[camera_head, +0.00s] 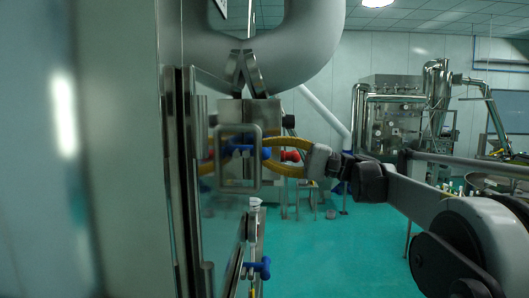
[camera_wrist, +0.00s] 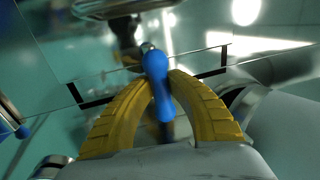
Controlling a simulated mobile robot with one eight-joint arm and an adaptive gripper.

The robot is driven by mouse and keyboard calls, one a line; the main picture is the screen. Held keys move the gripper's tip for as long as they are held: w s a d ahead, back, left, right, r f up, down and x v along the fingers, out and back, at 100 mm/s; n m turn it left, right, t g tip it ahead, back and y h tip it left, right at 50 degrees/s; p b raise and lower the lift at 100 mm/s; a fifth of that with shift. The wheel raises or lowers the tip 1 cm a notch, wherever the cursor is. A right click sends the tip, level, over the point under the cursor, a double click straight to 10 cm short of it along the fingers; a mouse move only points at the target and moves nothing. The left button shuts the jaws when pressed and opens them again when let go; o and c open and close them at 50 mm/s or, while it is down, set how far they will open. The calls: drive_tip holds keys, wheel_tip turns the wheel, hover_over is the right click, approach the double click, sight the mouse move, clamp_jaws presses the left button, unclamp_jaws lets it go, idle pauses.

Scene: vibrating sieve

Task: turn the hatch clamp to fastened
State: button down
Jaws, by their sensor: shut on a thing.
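The hatch clamp has a blue handle (camera_head: 243,148), seen beside the hatch's edge in the head view. In the wrist view the same blue handle (camera_wrist: 158,88) stands between my yellow fingers. My gripper (camera_wrist: 160,76) is shut on this handle, one finger on each side. In the head view my gripper (camera_head: 262,154) reaches in from the right, partly behind a square metal handle (camera_head: 256,159). The clear hatch panel (camera_head: 222,225) is seen at a steep angle. The clamp's base is largely hidden, so its exact turn is hard to tell.
A second blue clamp handle (camera_head: 258,267) sits lower on the hatch edge. It or another blue handle (camera_wrist: 22,131) shows at the left of the wrist view. A red part (camera_head: 290,156) is behind my fingers. Green floor (camera_head: 350,245) lies open beyond; steel machinery (camera_head: 392,115) stands far back.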

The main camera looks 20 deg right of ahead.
idle(0.4)
drive_tip(key=c, duration=1.3)
unclamp_jaws()
drive_tip(key=shift+d, duration=0.1)
drive_tip(key=v, duration=1.2)
